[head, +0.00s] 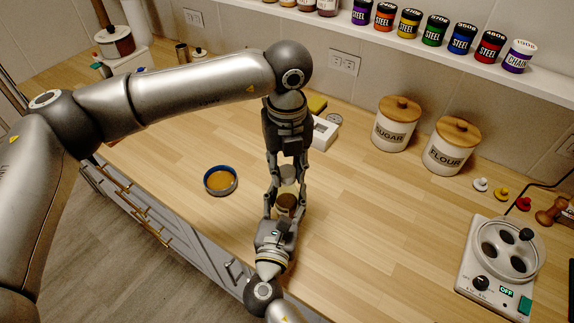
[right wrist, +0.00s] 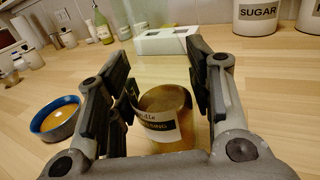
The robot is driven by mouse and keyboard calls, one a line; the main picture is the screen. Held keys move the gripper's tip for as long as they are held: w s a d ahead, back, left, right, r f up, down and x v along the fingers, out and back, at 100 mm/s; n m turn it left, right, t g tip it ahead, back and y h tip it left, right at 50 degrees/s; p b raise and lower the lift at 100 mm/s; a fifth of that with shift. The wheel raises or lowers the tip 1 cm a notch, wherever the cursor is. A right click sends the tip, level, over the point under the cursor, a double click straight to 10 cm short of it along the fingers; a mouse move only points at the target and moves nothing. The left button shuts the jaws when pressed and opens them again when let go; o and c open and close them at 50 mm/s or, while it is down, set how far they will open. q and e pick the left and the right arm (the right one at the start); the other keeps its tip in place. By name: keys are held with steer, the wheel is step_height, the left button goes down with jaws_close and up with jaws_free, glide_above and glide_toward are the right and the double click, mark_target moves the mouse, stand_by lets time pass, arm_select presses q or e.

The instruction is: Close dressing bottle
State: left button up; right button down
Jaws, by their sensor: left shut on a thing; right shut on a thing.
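My left gripper (head: 287,184) points down just behind and above the bottle. It is shut on a small pale, greyish piece (head: 288,172), perhaps the cap, mostly hidden between its fingers. I cannot tell whether this piece touches the bottle.
A blue bowl with orange-brown contents (head: 220,181) stands left of the grippers. A white block with openings (head: 324,133) is behind them. Sugar (head: 394,126) and flour (head: 451,147) canisters and a white appliance (head: 500,262) stand right. The counter between is clear.

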arm_select(q)
steer(key=m, duration=1.6)
steer(key=shift+m, duration=0.3)
steer(key=m, duration=1.5)
steer(key=shift+m, duration=0.3)
steer(key=o, duration=1.2)
